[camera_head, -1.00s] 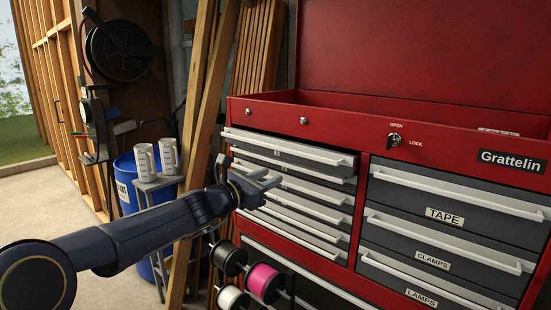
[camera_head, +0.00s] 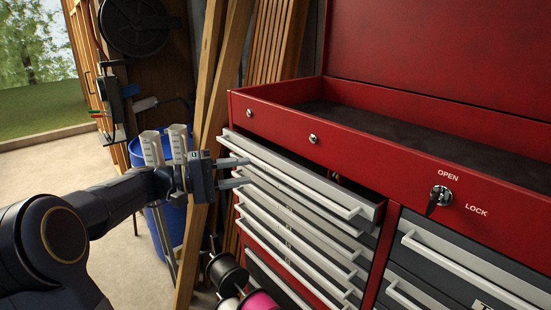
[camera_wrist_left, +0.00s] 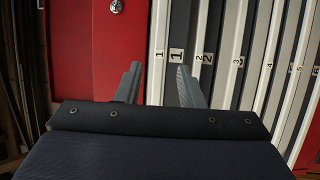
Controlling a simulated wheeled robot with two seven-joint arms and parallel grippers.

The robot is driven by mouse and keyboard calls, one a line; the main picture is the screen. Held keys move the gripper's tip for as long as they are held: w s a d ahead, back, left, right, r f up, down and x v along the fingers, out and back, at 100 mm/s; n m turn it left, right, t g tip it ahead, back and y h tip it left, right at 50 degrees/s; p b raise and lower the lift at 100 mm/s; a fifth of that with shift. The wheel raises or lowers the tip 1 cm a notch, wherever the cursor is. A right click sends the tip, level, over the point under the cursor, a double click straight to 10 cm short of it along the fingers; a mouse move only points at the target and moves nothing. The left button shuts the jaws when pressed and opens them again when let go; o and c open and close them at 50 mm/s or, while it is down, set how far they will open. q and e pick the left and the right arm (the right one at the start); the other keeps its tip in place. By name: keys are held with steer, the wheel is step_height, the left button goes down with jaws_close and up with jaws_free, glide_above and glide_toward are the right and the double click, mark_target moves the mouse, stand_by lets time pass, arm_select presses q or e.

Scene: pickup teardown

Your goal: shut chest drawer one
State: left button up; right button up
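Drawer one (camera_head: 290,167) is the top grey drawer in the left column of the red tool chest (camera_head: 370,155). It stands out from the chest, with a dark gap showing behind its front. It has a long white bar handle. In the left wrist view, the labels "1" (camera_wrist_left: 176,55) and "2" show beyond the fingers. My left gripper (camera_head: 246,172) is open and empty in front of the left part of the upper drawers. Its fingers also show apart in the left wrist view (camera_wrist_left: 158,68). Contact with the drawer cannot be told. My right gripper is not in view.
More narrow drawers (camera_head: 300,235) lie below drawer one, and wider drawers (camera_head: 470,268) stand at right. A key (camera_head: 438,200) sticks out of the chest's lock. Wire spools (camera_head: 228,272) hang below my left gripper. Timber (camera_head: 212,100), a blue barrel (camera_head: 172,225) and white jugs (camera_head: 178,143) stand at left.

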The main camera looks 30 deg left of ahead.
mark_target(265, 168)
arm_select(q)
steer(key=p+x, duration=0.1)
steer(key=x, duration=0.4)
steer(key=shift+w+d+r, duration=0.15)
steer(key=shift+d, duration=0.1)
steer(key=shift+p+x, duration=0.4)
steer(key=shift+x, duration=0.35)
jaws_close()
